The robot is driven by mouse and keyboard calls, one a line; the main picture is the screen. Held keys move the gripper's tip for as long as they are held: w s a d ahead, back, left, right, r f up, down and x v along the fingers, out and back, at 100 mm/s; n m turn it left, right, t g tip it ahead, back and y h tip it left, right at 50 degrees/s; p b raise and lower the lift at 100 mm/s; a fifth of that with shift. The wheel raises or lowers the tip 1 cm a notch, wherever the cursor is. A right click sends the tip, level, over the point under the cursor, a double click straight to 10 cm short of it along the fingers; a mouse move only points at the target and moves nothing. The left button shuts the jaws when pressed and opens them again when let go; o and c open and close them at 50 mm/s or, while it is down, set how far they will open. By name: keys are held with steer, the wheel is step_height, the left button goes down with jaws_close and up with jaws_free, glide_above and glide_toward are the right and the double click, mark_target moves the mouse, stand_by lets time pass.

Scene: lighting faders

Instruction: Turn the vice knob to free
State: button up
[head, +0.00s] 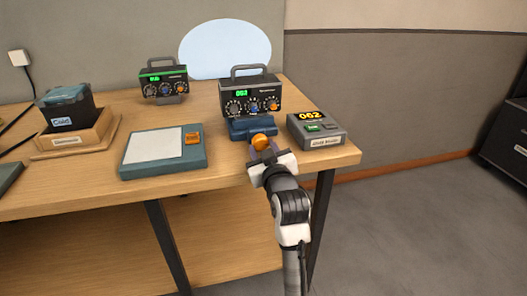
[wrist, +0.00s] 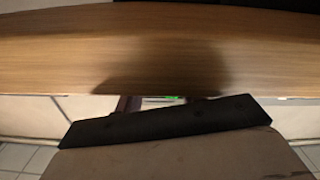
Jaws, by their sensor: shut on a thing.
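A blue vice (head: 250,127) stands near the front right of the wooden table, directly below a dark control box (head: 249,95) with a top handle. The round orange vice knob (head: 261,141) faces me at the front of the vice. My gripper (head: 264,151) reaches up to the knob from the front and is shut on it. The fingers partly cover the knob, and I cannot read any mark on it. The wrist view shows the dark gripper body with finger parts (wrist: 160,102) at the table edge; the knob is hidden there.
A grey pad (head: 164,152) lies to the left, with a second control box (head: 164,80) behind. A wooden holder (head: 76,135) stands far left. Bare table lies between pad and holder.

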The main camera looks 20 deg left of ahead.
steer(key=o, duration=1)
steer(key=shift+c, duration=0.2)
steer(key=shift+s, duration=0.1)
steer(key=p+v, duration=0.2)
steer(key=v, duration=0.9)
steer(key=shift+d+r, duration=0.2)
steer(key=shift+r, duration=0.1)
steer(key=p, duration=0.3)
steer(key=shift+s+d, duration=0.1)
steer(key=shift+s, duration=0.15)
steer(key=p+v, duration=0.2)
steer(key=p, duration=0.3)
steer(key=shift+f, duration=0.2)
